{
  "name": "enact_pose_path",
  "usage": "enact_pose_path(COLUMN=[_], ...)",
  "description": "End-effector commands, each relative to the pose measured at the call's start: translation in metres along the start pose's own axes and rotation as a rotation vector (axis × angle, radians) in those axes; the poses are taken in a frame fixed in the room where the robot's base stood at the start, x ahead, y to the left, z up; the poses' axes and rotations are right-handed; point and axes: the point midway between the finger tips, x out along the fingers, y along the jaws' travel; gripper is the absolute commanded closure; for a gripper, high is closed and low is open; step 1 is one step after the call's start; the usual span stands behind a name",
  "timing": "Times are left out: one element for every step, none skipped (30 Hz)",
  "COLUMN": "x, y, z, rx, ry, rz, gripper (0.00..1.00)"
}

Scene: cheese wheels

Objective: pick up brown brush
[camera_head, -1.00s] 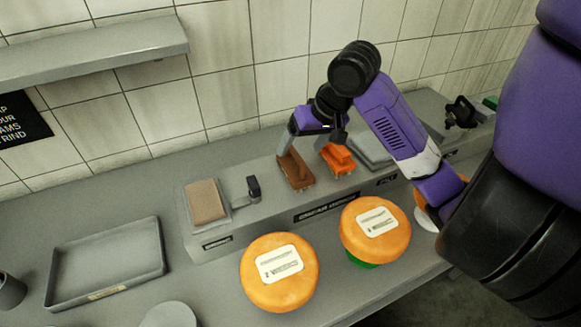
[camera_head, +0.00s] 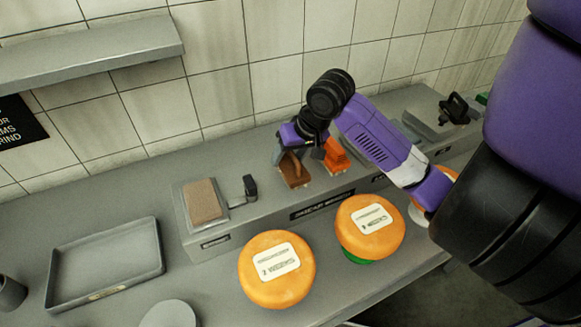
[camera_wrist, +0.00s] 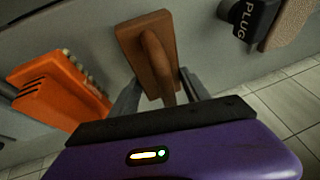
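The brown brush (camera_head: 293,172) lies on the raised grey ledge at the back of the counter, its handle upward. In the wrist view the brown brush (camera_wrist: 146,38) has its handle between the two grey fingers of my gripper (camera_wrist: 160,88). The fingers are spread, with a visible gap on each side of the handle. In the head view my gripper (camera_head: 291,150) is directly over the brush, and its fingertips are partly hidden. An orange brush (camera_head: 335,156) lies just right of it and shows at the left in the wrist view (camera_wrist: 58,92).
A tan pad (camera_head: 204,200) and a black-handled plug tool (camera_head: 249,187) lie left on the ledge. Two orange cheese wheels (camera_head: 277,268) (camera_head: 369,226) stand in front. A grey tray (camera_head: 106,262) lies at left. The tiled wall is close behind.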

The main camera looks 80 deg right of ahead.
Motion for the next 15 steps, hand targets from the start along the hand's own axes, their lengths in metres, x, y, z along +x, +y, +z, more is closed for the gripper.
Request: enact_pose_path(x=[0.0000,0.0000,-0.0001,-0.0001,-0.0001,-0.0001,-0.0003,-0.0003,-0.0003,-0.0004,-0.0004,-0.0005,-0.0007,-0.0012,-0.0021], y=[0.0000,0.0000,0.0000,0.0000,0.0000,0.0000,0.0000,0.0000,0.0000,0.0000,0.0000,-0.0001,-0.0001,-0.0003,-0.0006], z=[0.0000,0.0000,0.0000,0.0000,0.0000,0.0000,-0.0002,-0.0002,-0.0002,-0.0002,-0.0002,-0.0002,-0.0004,-0.0006,-0.0010], rx=[0.000,0.000,0.000,0.000,0.000,0.000,0.000,0.000,0.000,0.000,0.000,0.000,0.000,0.000,0.000], ry=[0.000,0.000,0.000,0.000,0.000,0.000,0.000,0.001,0.001,0.000,0.001,0.001,0.001,0.001,0.001], rz=[0.000,0.000,0.000,0.000,0.000,0.000,0.000,0.000,0.000,0.000,0.000,0.000,0.000,0.000,0.000], gripper=[0.63,0.68,0.76,0.82,0.88,0.94,0.94,0.94,0.94,0.94,0.94,0.94,0.94,0.94,0.94])
